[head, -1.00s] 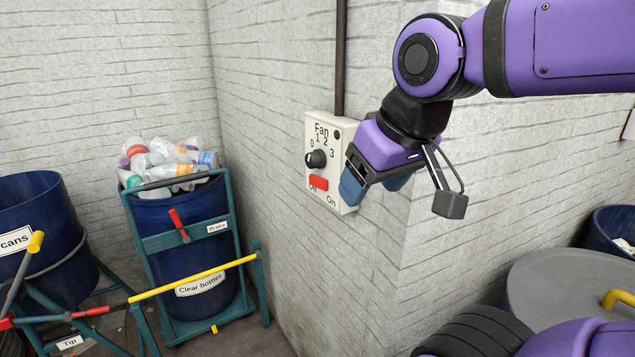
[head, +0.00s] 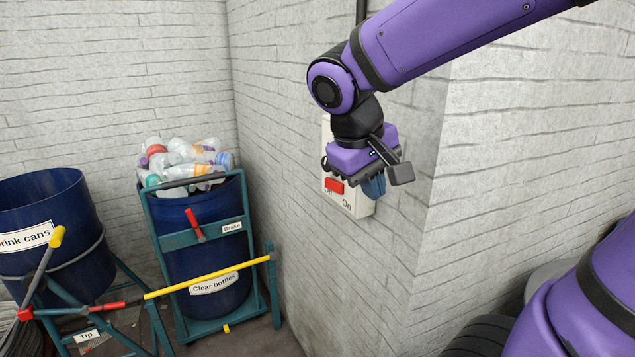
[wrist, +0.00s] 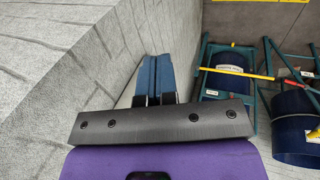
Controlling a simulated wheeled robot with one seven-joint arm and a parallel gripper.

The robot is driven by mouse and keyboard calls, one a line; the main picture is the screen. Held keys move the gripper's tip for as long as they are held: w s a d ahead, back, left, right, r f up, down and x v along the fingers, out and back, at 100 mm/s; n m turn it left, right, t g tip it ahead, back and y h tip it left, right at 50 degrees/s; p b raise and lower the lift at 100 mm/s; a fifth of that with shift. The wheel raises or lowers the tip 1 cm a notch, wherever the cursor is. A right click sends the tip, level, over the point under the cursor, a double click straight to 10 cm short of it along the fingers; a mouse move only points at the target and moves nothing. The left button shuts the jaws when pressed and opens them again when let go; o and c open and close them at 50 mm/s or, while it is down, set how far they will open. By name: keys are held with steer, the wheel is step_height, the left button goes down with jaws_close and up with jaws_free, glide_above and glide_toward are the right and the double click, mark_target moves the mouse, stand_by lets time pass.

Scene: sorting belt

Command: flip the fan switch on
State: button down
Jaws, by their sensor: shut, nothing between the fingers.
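The fan switch box (head: 358,207) is a pale panel on the wall, and my gripper and wrist cover its upper part in the head view. Its red switch (head: 335,186) shows just left of my fingers, at the side marked "Off". In the wrist view the blue fingers (wrist: 154,76) are together, beside a pale surface.
A blue bin of clear bottles (head: 207,245) stands in a teal frame at the left, with a yellow bar across its front. A drink cans bin (head: 48,235) is farther left. The wall corner juts out right of the switch box.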

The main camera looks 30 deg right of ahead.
steer(key=w+f+g+h, duration=0.2)
steer(key=w+h, duration=0.2)
steer(key=w, duration=0.3)
steer(key=n+t+h, duration=0.3)
steer(key=t+h, duration=0.2)
steer(key=h, duration=0.4)
glide_toward(334, 186)
steer(key=w+a, duration=0.2)
steer(key=a, duration=0.5)
steer(key=shift+r, duration=0.2)
steer(key=shift+s, duration=0.1)
steer(key=w+d, duration=0.3)
steer(key=d, duration=1)
steer(key=shift+d, duration=0.35)
steer(key=shift+m, duration=0.3)
